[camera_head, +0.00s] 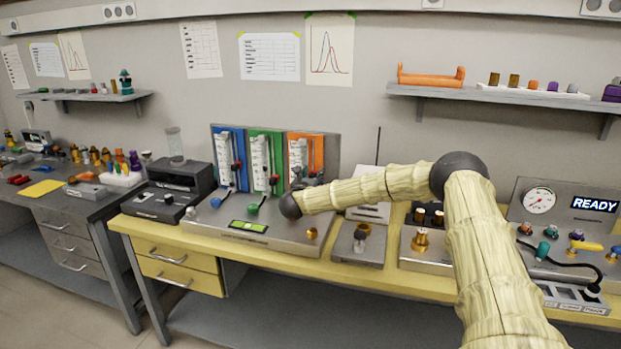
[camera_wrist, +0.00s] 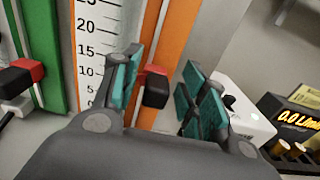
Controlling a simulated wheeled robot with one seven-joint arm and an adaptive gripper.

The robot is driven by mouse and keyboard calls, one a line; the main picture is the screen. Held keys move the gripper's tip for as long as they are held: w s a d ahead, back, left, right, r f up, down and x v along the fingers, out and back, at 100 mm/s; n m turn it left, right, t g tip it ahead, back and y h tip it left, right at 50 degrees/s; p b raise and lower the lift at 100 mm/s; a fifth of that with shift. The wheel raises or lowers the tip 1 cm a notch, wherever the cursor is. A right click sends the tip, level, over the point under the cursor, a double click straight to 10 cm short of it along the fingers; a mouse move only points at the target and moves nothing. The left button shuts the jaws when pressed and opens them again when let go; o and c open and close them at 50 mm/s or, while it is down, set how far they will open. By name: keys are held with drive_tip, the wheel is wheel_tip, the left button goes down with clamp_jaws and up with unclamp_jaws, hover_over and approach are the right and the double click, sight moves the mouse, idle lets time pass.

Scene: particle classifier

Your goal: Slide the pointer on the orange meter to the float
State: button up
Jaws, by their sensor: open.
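The orange meter (camera_head: 318,150) is the rightmost of three coloured panels on the bench. In the wrist view its orange edge (camera_wrist: 178,40) runs beside a white scale (camera_wrist: 92,50) numbered upward from 0. Its pointer (camera_wrist: 156,90), a black block with a red part behind, sits low beside the scale. My gripper (camera_wrist: 163,75) is open, with its teal-padded fingers on either side of the pointer. A gap shows between the pointer and the right finger; I cannot tell whether the left finger touches it. The left finger covers part of the lower scale. I cannot make out the float.
The green meter (camera_head: 278,149) and blue meter (camera_head: 239,147) stand to the left. The green meter's red and black pointer (camera_wrist: 22,76) is near my gripper's left side. A white box (camera_wrist: 240,108) and a display unit (camera_wrist: 292,118) stand to the right.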

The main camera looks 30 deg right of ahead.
drive_tip(key=v, duration=1.1)
drive_tip(key=shift+s+a, duration=0.25)
drive_tip(key=shift+a, duration=0.05)
drive_tip(key=shift+a+f, duration=0.1)
